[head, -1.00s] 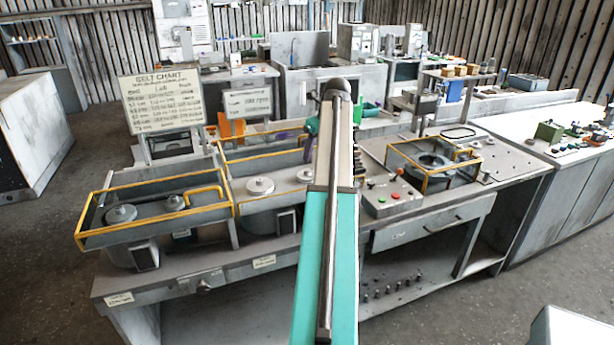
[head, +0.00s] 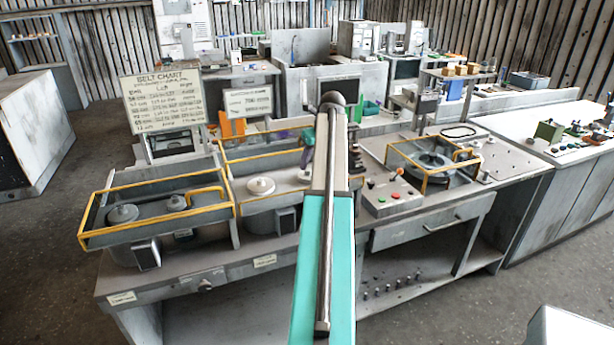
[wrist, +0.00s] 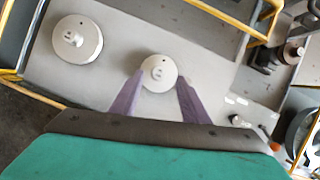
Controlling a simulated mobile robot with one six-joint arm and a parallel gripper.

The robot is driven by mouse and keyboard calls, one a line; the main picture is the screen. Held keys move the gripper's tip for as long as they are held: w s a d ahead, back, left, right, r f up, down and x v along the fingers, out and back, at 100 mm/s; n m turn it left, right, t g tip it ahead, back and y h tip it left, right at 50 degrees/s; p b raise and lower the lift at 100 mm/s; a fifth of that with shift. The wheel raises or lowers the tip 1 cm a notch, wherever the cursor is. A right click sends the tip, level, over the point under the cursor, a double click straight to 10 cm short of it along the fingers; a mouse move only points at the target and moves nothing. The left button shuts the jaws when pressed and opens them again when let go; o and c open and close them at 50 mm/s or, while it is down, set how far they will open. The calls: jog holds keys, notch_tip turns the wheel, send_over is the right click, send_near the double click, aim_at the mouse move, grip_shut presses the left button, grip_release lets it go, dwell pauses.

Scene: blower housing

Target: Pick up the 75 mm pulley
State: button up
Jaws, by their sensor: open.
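Two round pale pulleys sit on a grey plate in the wrist view. The larger-looking one (wrist: 77,39) is at the upper left, and the smaller-looking one (wrist: 159,72) is near the middle. My gripper (wrist: 159,81) is open, with its two purple fingers on either side of the middle pulley. I cannot tell whether they touch it. No size mark is readable, so which one is 75 mm is unclear. In the head view one pulley (head: 261,186) shows on the plate; the other is hidden behind my arm, as is most of my gripper.
A yellow-railed guard (head: 160,232) surrounds two more pulleys, (head: 123,213) and a smaller one (head: 176,203), at left. A raised yellow-edged guard (head: 262,152) stands behind the plate. A control box (head: 390,197) and a caged wheel (head: 432,163) lie to the right.

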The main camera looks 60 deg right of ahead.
aim_at(308, 170)
jog(key=shift+p+x, duration=0.6)
jog(key=shift+x, duration=1.15)
jog(key=shift+a, duration=0.1)
grip_shut()
